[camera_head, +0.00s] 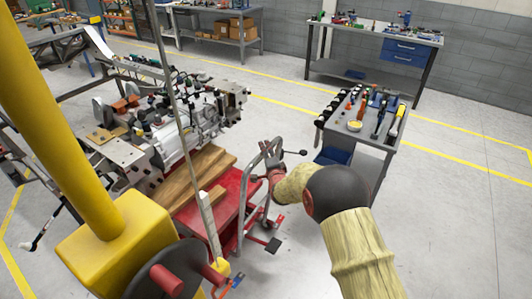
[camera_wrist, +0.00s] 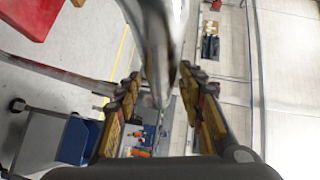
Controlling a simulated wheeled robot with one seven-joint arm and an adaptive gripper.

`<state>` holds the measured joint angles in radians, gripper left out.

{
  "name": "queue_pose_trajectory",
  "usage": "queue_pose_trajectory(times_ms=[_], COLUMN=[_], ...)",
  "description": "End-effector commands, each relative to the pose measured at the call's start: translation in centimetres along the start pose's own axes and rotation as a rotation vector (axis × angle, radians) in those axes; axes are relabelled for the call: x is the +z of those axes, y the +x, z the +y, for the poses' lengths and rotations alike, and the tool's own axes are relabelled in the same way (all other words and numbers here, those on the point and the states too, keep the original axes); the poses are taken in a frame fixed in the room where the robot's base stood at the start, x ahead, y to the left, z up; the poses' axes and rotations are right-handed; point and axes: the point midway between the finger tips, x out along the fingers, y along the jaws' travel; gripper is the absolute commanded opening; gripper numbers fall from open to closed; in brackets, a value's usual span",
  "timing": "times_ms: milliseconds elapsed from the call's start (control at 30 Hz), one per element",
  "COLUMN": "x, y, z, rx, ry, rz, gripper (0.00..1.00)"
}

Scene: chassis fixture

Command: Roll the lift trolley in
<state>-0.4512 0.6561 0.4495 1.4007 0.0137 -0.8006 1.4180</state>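The lift trolley has a red platform (camera_head: 212,205) carrying wooden boards (camera_head: 190,180), with a grey tubular handle (camera_head: 245,205) at its right side. It stands against the engine assembly (camera_head: 180,125). My gripper (camera_head: 268,160) is at the upper part of the handle. In the wrist view, my two fingers (camera_wrist: 160,95) stand apart on either side of the grey handle tube (camera_wrist: 157,40). The tube lies close to the right fingertip, and a gap shows at the left one. Whether either finger touches it is hard to tell. The trolley's wheels are mostly hidden.
A grey tool cart (camera_head: 375,150) with tools on top stands close right of the handle. A yellow post (camera_head: 60,120) with a wide foot blocks the left foreground. A workbench (camera_head: 375,45) stands behind. Floor at the right is clear.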

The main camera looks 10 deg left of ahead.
Motion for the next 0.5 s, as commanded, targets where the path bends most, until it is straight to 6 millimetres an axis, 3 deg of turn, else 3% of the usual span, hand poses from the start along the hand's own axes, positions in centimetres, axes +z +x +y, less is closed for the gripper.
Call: queue_pose_trajectory(times_ms=[233,500], x=[-0.02,-0.02], y=[0.05,0.04], z=[-0.04,-0.04], rx=[0.0,0.0], ry=[0.0,0.0], rz=[0.0,0.0], gripper=[0.38,0.23])
